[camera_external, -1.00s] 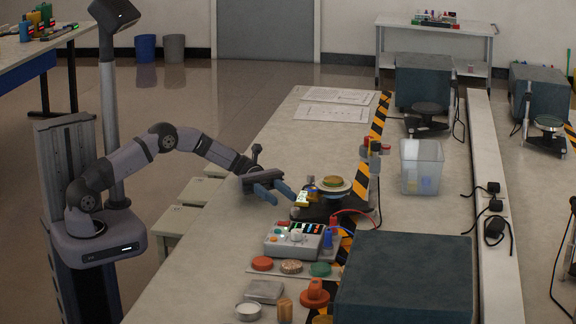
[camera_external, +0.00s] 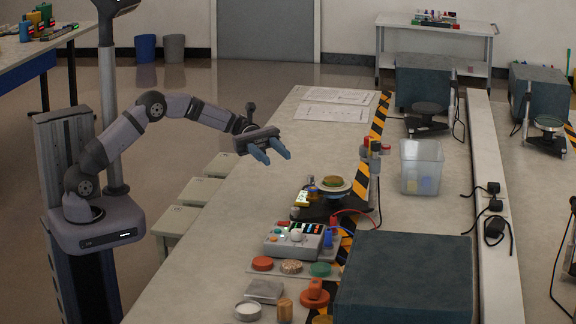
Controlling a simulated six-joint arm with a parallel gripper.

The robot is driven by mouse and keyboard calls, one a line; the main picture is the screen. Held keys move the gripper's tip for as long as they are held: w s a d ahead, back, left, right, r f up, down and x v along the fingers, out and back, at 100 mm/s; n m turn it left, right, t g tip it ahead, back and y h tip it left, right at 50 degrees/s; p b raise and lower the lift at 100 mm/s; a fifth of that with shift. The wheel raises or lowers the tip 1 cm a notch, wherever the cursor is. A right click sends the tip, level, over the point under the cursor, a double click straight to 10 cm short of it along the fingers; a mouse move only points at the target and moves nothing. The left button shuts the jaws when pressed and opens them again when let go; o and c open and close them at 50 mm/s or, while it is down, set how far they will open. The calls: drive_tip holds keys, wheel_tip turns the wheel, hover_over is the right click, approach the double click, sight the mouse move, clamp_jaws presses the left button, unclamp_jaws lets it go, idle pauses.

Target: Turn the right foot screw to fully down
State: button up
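The apparatus with the round plate (camera_external: 331,186) stands on a dark base (camera_external: 322,211) near the middle of the bench. A small yellowish part (camera_external: 301,199) shows at its left edge. The foot screws are too small to tell apart in this view, so I cannot tell how the right one is set. My gripper (camera_external: 272,157) is raised over the bench, up and to the left of the apparatus and clear of it. Its two blue fingers are apart with nothing visible between them.
A grey control box (camera_external: 294,240) with wires stands in front of the apparatus. Coloured discs (camera_external: 291,266), a metal block (camera_external: 264,291) and a white dish (camera_external: 248,310) lie nearer. A large dark box (camera_external: 405,280) is at front right. A clear bin (camera_external: 421,167) stands right. Bench beyond the gripper holds papers (camera_external: 335,104).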

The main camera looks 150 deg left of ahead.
drive_tip(key=w+d+r+n+y+p, duration=0.1)
drive_tip(key=w+d+r+n+p, duration=0.1)
drive_tip(key=d+r, duration=0.15)
drive_tip(key=n+g+y, duration=0.5)
drive_tip(key=y, duration=0.1)
approach(294, 207)
drive_tip(key=shift+w+a+f+b, duration=0.2)
drive_tip(key=shift+w+f+b, duration=0.1)
drive_tip(key=shift+w+b, duration=0.05)
drive_tip(key=shift+p+x, duration=0.45)
drive_tip(key=shift+x, duration=3.2)
clamp_jaws()
